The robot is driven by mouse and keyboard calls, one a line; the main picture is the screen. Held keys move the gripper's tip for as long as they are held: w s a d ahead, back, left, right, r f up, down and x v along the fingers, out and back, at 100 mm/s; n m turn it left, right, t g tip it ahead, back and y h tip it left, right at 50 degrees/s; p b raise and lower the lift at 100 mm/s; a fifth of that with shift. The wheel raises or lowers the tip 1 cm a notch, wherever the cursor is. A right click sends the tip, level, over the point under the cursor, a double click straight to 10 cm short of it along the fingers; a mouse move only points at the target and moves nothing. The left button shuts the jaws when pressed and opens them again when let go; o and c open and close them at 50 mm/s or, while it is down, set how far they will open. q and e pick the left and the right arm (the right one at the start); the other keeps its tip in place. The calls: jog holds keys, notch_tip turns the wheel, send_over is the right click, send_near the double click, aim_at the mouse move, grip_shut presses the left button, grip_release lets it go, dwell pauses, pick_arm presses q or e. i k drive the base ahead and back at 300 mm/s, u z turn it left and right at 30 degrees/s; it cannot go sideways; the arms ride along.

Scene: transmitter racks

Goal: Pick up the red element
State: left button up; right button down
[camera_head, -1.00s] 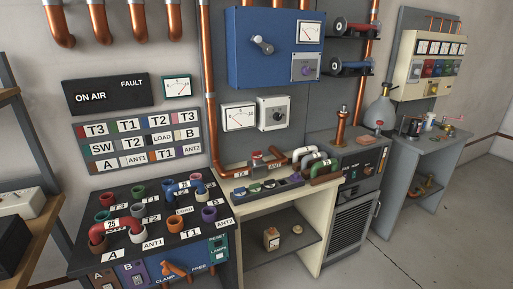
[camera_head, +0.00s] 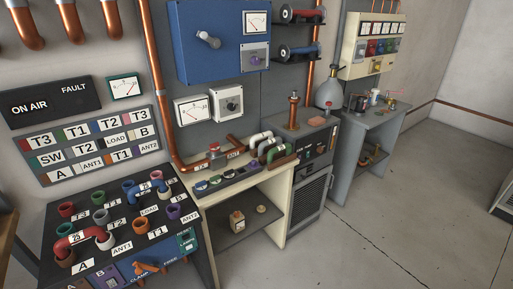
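A red U-shaped element (camera_head: 78,237) with a small white number label sits on the black patch panel (camera_head: 118,253) at the lower left. One end is at a brown socket near the label A, the other at a pale socket near ANT1. A blue U-shaped element (camera_head: 146,187) sits further back on the same panel. A red cylindrical piece (camera_head: 301,15) also shows on the upper wall holder. Neither of my grippers is in view.
Several elements, including a white one (camera_head: 261,138), stand on the cream bench (camera_head: 240,187) right of the panel. A grey rack cabinet (camera_head: 307,200) and a grey table (camera_head: 372,133) stand further right. The floor (camera_head: 400,220) at right is open.

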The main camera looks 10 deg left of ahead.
aim_at(215, 146)
jog(key=z, duration=0.95)
jog(key=i, duration=2.25)
jog(key=z, duration=1.6)
